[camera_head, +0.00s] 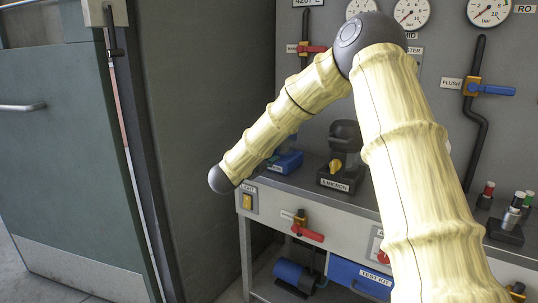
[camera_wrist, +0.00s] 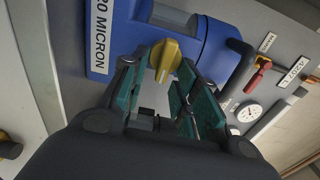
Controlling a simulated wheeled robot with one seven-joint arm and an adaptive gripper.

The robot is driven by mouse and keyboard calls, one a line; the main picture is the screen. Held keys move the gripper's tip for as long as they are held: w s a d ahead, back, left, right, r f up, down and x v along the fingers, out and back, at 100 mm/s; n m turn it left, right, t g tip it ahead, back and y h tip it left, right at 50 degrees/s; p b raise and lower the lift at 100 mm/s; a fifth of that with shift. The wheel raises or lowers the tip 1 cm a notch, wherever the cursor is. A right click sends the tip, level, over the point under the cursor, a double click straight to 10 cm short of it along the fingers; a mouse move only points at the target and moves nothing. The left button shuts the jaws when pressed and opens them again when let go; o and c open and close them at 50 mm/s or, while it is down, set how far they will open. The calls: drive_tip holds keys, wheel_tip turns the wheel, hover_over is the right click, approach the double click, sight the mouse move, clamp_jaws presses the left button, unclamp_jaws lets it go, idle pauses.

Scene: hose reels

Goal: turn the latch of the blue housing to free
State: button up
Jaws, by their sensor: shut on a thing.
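The blue housing (camera_wrist: 208,38) fills the upper middle of the wrist view, with a white "20 MICRON" label on its left side. Its yellow latch (camera_wrist: 166,52) sticks out from the housing's front. My gripper (camera_wrist: 160,74) has its green-padded fingers on either side of the latch and is shut on it. In the head view the blue housing (camera_head: 287,163) stands on the bench, partly hidden behind my arm. My gripper is hidden there.
A dark housing (camera_head: 342,160) with a yellow latch and a "5 MICRON" label stands to the right on the bench (camera_head: 330,192). Red and blue valve handles and gauges are on the wall panel behind. A green door (camera_head: 60,150) is at the left.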

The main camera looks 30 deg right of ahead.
drive_tip(key=shift+f, duration=0.2)
drive_tip(key=o, duration=1)
drive_tip(key=shift+a+r, duration=0.15)
drive_tip(key=v, duration=1.1)
drive_tip(key=shift+s+a, duration=0.25)
drive_tip(key=shift+a, duration=0.05)
